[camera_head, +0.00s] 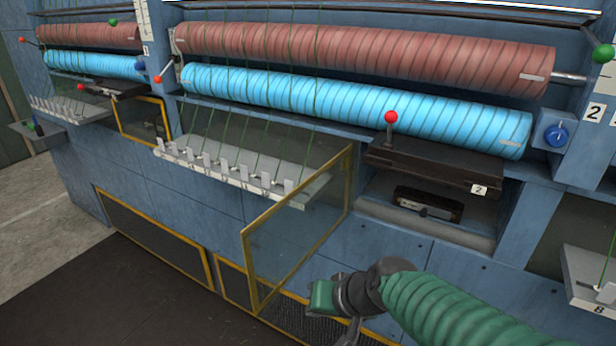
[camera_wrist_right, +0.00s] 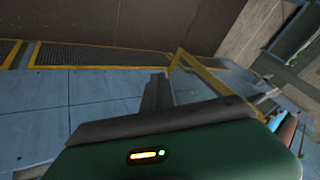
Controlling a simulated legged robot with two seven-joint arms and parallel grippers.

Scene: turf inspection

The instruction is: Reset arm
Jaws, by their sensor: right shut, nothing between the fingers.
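My right arm, in a green ribbed sleeve, comes in from the lower right of the head view. Its gripper (camera_head: 350,332) is at the bottom of the picture, partly cut off, in front of the blue machine (camera_head: 190,200). It is shut and empty, apart from the machine's parts as far as I can tell. In the right wrist view a dark finger (camera_wrist_right: 155,95) points at blue panels and a yellow-edged clear guard (camera_wrist_right: 190,80). My left gripper is not in view.
The yellow-framed clear guard (camera_head: 300,235) stands out open, left of my gripper. Red rollers (camera_head: 360,50) and blue rollers (camera_head: 350,105) run across the machine. A red-knobbed lever (camera_head: 391,118) rises above a dark block (camera_head: 430,165). Dark floor (camera_head: 120,290) is clear at lower left.

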